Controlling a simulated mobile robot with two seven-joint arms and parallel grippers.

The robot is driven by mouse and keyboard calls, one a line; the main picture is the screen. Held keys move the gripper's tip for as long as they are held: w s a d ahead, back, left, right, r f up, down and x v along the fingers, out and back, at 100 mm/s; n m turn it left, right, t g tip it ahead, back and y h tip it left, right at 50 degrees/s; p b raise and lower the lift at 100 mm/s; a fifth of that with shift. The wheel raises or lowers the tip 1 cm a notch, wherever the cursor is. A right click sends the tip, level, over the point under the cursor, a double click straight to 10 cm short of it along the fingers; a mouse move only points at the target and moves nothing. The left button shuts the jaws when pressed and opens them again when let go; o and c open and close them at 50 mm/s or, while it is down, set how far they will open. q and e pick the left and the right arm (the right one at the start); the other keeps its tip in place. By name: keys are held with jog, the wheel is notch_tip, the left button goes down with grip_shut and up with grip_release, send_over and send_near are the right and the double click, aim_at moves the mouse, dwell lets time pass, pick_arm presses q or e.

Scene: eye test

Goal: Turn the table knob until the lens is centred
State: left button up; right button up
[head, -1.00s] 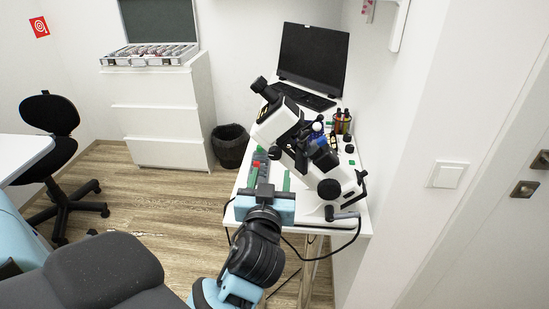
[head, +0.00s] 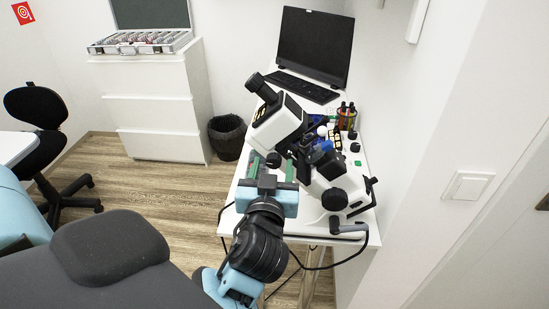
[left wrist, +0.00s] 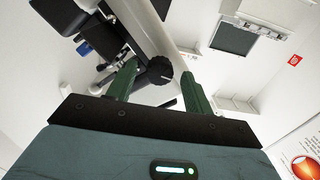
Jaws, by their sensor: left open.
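A white and black microscope-like instrument (head: 287,125) stands on a small white table (head: 240,190). A dark round knob (head: 273,159) sits on its near left side. In the left wrist view a black ridged knob (left wrist: 160,70) shows between and beyond the green fingertips. My left gripper (head: 271,168) is open, its fingers either side of the knob in the picture; I cannot tell if they touch it. A black eyepiece tube (head: 262,86) points up left. Whether the lens is centred cannot be seen. My right gripper is not in view.
A larger black knob (head: 334,199) and a grey handle (head: 348,228) are at the table's near right. Behind are a black monitor (head: 315,48) and keyboard (head: 302,87). Small bottles (head: 346,116) stand at right. A bin (head: 227,137) and white drawers (head: 155,110) stand left.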

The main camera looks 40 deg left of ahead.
pick_arm(q)
jog(key=shift+w+a, duration=0.2)
jog(key=shift+w, duration=0.1)
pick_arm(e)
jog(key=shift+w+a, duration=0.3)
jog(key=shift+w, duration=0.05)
pick_arm(q)
jog(key=shift+s+d, duration=0.1)
